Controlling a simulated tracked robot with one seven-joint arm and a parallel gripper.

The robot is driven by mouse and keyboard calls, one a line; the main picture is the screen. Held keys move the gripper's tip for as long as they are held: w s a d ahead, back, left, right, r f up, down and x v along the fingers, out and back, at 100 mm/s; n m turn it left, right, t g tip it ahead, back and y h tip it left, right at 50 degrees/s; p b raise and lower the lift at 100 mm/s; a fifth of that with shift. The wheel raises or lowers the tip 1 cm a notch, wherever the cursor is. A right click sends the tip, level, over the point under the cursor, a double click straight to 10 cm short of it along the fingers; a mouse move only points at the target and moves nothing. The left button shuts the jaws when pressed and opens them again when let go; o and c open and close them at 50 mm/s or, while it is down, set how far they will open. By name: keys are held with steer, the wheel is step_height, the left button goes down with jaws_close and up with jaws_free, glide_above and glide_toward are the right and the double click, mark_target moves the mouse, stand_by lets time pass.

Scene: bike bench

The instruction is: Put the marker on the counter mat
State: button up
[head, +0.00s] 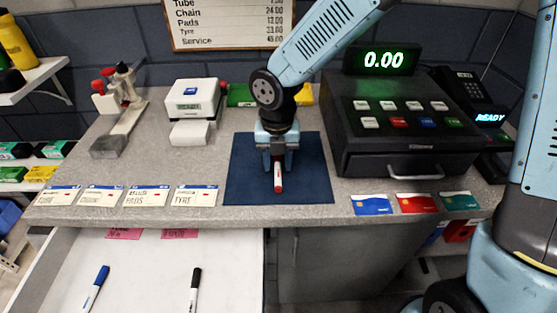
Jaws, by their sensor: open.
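A marker (278,182) with a red cap end and a pale body is at the dark blue counter mat (240,185), near its middle. It seems to lie on the mat, pointing toward the front edge. My gripper (277,163) is above the mat, pointing down, with its open fingers on either side of the marker's far part. The gripper hides the marker's far end, and I cannot tell whether the fingers touch it. A blue marker (96,289) and a black marker (194,291) lie in the open white drawer (145,270) below the counter.
The black cash register (400,160) stands close to the right of the mat. A white device (193,98) stands at the back left. Labelled cards (146,196) line the left front edge; bank cards (416,203) line the right front. The mat's front part is clear.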

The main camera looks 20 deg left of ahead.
mark_target(277, 165)
step_height(277, 165, up, 12)
steer(key=shift+r, duration=0.15)
stand_by(0.6)
steer(key=w+d+r+m+t, duration=0.2)
steer(key=d+r+m, duration=0.2)
steer(key=d+m, duration=0.65)
steer(key=w+d+r+m+t, duration=0.1)
steer(key=d+r+m, duration=0.3)
steer(key=d+m, duration=0.65)
steer(key=s+d+r+m+t, duration=0.1)
steer(key=s+d+m, duration=0.3)
steer(key=d+m, duration=0.4)
steer(key=s+d+r+m+t, duration=0.1)
steer(key=s+d+m, duration=0.3)
steer(key=d+m, duration=0.5)
steer(key=shift+d+r+m+t, duration=0.2)
steer(key=shift+r+m+t, duration=0.1)
steer(key=shift+r+m, duration=0.35)
steer(key=shift+s+f, duration=0.1)
steer(key=shift+s, duration=0.1)
